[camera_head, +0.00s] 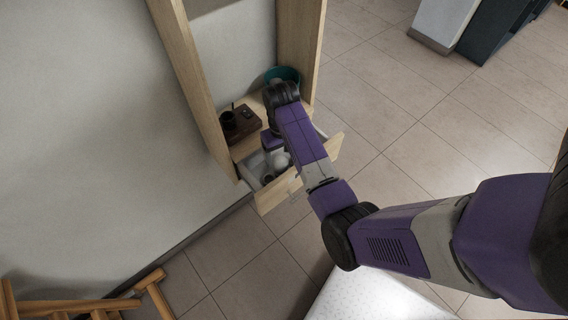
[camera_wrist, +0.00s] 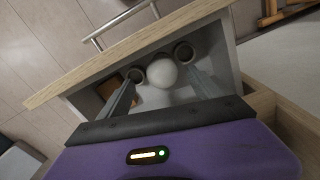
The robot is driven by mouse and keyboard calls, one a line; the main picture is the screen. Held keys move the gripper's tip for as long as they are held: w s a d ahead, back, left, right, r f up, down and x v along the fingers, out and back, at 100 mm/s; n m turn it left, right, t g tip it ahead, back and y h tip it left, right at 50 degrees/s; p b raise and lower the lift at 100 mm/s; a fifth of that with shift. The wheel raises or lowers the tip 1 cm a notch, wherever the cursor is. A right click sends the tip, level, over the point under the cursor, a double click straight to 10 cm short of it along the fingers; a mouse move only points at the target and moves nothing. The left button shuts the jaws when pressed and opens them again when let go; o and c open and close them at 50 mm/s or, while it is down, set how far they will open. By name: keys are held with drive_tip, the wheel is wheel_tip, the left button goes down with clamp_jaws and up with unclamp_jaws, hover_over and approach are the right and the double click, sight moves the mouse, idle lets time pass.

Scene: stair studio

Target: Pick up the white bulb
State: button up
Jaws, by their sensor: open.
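The white bulb (camera_wrist: 162,72) lies inside an open drawer (camera_wrist: 75,80), its round side facing the wrist camera. In the head view the bulb (camera_head: 281,160) shows small and pale beside my arm. My gripper (camera_wrist: 161,80) is open and reaches down into the drawer. In the wrist view one finger is to the left of the bulb and one to the right, with visible gaps. I cannot tell how far above the bulb the fingertips are. In the head view my arm covers part of the drawer, and the fingers are hard to make out.
Two small round cups, one right (camera_wrist: 184,53) and one left (camera_wrist: 134,75) of the bulb, sit close to it. A brown item (camera_wrist: 110,86) lies at the drawer's left. The drawer front has a metal handle (camera_wrist: 122,22). Above are a dark brown box (camera_head: 240,124) and a teal bowl (camera_head: 283,73).

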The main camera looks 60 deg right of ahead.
sight(281, 165)
drive_tip(key=shift+a+f, duration=0.2)
drive_tip(key=shift+f, duration=2.85)
drive_tip(key=c, duration=1.4)
drive_tip(key=shift+c, duration=0.3)
drive_tip(key=shift+r, duration=0.15)
